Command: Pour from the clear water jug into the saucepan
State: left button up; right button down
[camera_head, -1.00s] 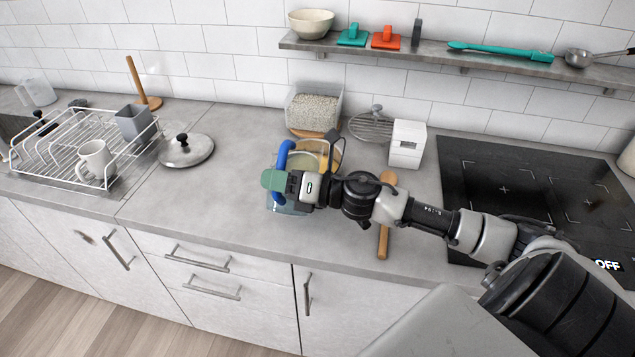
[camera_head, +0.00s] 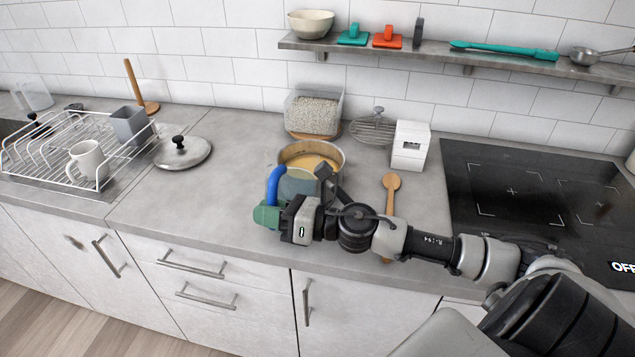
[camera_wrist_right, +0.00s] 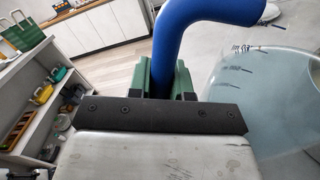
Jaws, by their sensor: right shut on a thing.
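The clear jug (camera_head: 299,186) with a blue handle (camera_head: 273,186) is at the counter's front, just in front of the saucepan. My right gripper (camera_head: 268,213), with green fingers, is shut on this handle. The wrist view shows the green fingers (camera_wrist_right: 166,82) around the blue handle (camera_wrist_right: 185,30) and the jug's clear wall (camera_wrist_right: 265,95) with dark marks. The saucepan (camera_head: 337,155) stands on the counter, yellowish inside; the jug and my gripper hide its near side. The jug's water level and exact tilt cannot be made out. My left gripper is not in view.
A wooden spoon (camera_head: 391,183) lies right of the saucepan, partly under my arm. A pot lid (camera_head: 183,154) and dish rack (camera_head: 60,180) are left. A container of grains (camera_head: 313,112), a white timer-like box (camera_head: 410,146) and the hob (camera_head: 510,190) stand around. Counter left of the jug is clear.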

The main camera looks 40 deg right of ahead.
jog(key=shift+r, duration=0.25)
notch_tip(320, 180, up, 4)
jog(key=n+p, duration=0.3)
jog(key=shift+p, duration=0.3)
jog(key=shift+r+n+p, duration=0.35)
jog(key=shift+r+n, duration=0.1)
jog(key=shift+n, duration=0.15)
jog(key=shift+f, duration=0.1)
